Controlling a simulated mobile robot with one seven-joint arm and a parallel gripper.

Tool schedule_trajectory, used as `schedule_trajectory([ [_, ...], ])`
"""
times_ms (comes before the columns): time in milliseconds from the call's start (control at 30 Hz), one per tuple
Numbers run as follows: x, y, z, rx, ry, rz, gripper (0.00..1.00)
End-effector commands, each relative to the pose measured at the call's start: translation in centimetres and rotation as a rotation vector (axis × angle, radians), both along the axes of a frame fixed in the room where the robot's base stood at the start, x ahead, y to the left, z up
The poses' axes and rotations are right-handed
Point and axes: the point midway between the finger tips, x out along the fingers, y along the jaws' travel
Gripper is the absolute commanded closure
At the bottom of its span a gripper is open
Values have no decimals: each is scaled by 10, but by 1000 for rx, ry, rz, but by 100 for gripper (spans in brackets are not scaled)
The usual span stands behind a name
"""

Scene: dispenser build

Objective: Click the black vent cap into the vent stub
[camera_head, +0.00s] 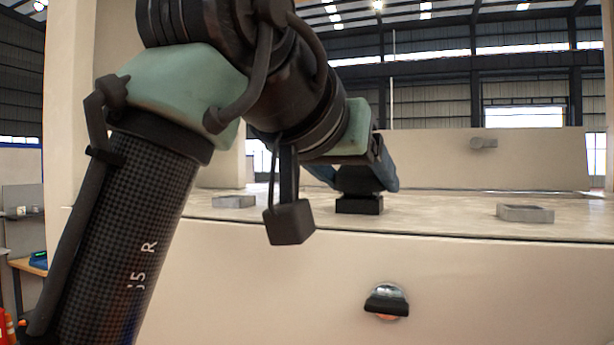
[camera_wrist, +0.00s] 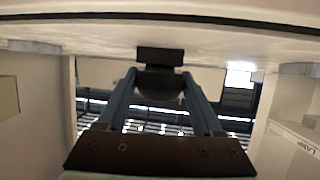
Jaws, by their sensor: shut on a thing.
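My gripper (camera_head: 362,184) has blue fingers and is shut on a dark rounded piece, which I take to be the black vent cap (camera_wrist: 160,82). The cap is between the fingertips in the wrist view and mostly hidden by them in the head view. A black rectangular block (camera_head: 359,204) is directly below the fingers at the deck, and it also shows in the wrist view (camera_wrist: 160,56). I cannot tell whether block and cap are one piece or only touch. I cannot identify the vent stub for certain.
The pale deck (camera_head: 440,207) carries a grey square frame at left (camera_head: 233,201) and another at right (camera_head: 525,213). A short grey cylinder (camera_head: 484,143) sticks out of the back panel (camera_head: 560,160). A round silver-and-black fitting (camera_head: 386,301) is on the front face.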

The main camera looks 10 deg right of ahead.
Motion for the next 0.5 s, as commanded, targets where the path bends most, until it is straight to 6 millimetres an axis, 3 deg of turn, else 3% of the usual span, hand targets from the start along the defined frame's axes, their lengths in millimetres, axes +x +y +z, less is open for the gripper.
schedule_trajectory([
  [500, 0, 0, -6, 0, 1, -1, 99],
])
